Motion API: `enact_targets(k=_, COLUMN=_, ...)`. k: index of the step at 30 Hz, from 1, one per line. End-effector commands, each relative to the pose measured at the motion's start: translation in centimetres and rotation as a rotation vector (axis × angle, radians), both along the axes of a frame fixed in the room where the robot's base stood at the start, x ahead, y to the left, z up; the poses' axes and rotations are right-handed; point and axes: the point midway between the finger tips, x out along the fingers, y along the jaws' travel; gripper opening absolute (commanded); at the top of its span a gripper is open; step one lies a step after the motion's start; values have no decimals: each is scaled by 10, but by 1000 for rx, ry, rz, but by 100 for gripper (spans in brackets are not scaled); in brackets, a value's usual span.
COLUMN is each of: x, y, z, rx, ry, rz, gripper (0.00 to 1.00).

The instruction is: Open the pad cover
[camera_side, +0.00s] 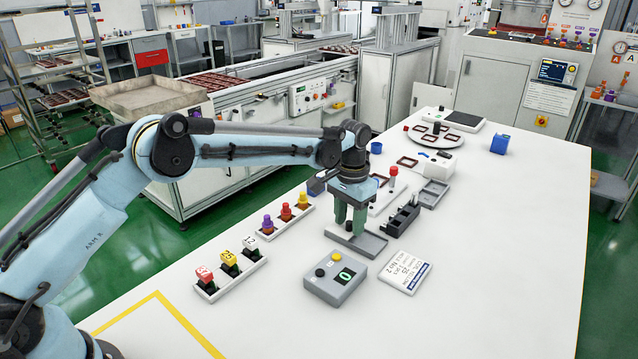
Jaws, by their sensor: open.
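A flat grey piece (372,244), which looks like the covered pad, lies on the white table near the middle of the picture; I cannot tell its cover from its base. My gripper (349,231) points straight down at the left part of this piece. Its green fingers are apart, and a small dark knob shows low between them. I cannot tell whether the fingers touch the knob or the piece. The fingers and wrist hide part of its far left side.
A grey box with a green display (335,283) and a printed card (405,273) lie in front. A numbered block rack (230,278) and a coloured knob rack (285,217) stand left. A black holder (402,220) stands behind right. The table's right side is clear.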

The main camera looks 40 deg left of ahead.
Motion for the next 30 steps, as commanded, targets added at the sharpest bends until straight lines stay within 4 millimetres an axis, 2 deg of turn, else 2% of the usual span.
enact_targets(k=2, x=0, y=0, z=0, rx=0, ry=0, rz=0, gripper=43)
enact_targets(k=9, x=0, y=0, z=0, rx=0, ry=0, rz=0, gripper=6)
enact_targets(k=11, x=0, y=0, z=0, rx=0, ry=0, rz=0, gripper=0)
enact_targets(k=22, x=0, y=-5, z=1, rx=0, ry=0, rz=-2, gripper=0)
enact_targets(k=30, x=1, y=-51, z=1, rx=0, ry=-1, rz=-3, gripper=0)
